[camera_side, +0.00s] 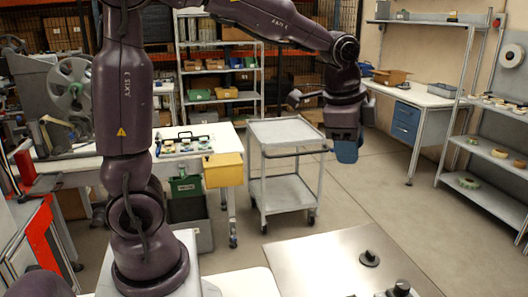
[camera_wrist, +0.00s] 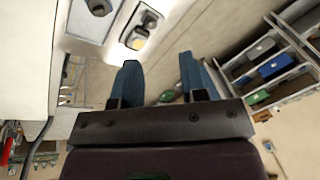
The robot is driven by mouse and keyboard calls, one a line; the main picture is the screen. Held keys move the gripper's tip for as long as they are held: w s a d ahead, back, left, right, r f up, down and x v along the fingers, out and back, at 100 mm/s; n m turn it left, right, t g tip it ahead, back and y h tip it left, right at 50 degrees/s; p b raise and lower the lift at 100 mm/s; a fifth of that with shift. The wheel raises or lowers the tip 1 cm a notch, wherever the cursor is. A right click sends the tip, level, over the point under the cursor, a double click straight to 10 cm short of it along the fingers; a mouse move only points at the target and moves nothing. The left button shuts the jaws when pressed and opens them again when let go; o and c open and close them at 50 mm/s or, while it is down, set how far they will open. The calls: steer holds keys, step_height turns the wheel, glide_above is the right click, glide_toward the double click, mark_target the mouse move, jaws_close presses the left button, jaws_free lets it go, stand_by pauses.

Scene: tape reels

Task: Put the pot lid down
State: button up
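My gripper (camera_side: 346,152) hangs in the air above the floor, behind the steel table, in the side view. In the wrist view its two blue fingers (camera_wrist: 158,82) stand wide apart with nothing between them. No pot lid can be made out for certain. A small dark knobbed piece (camera_side: 369,258) sits on the steel table (camera_side: 315,262), apart from my gripper. A second dark knobbed piece (camera_side: 401,288) is at the bottom edge, partly cut off. A dark round knob (camera_wrist: 99,6) shows at the top of the wrist view.
A grey two-tier cart (camera_side: 288,132) stands behind the steel table. A white table (camera_side: 190,150) with a yellow bin (camera_side: 223,170) is at left. Shelves with reels (camera_side: 498,153) stand at right. The floor between is clear.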

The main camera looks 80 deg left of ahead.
steer(key=s+d+n+t, duration=0.1)
steer(key=s+n, duration=0.3)
steer(key=s, duration=0.4)
steer(key=s+d+r+n+t, duration=0.1)
steer(key=s+n, duration=0.3)
steer(key=s, duration=0.4)
steer(key=shift+s+d+r+t+h, duration=0.25)
steer(key=shift+s+d+t+h, duration=0.05)
steer(key=shift+s, duration=0.05)
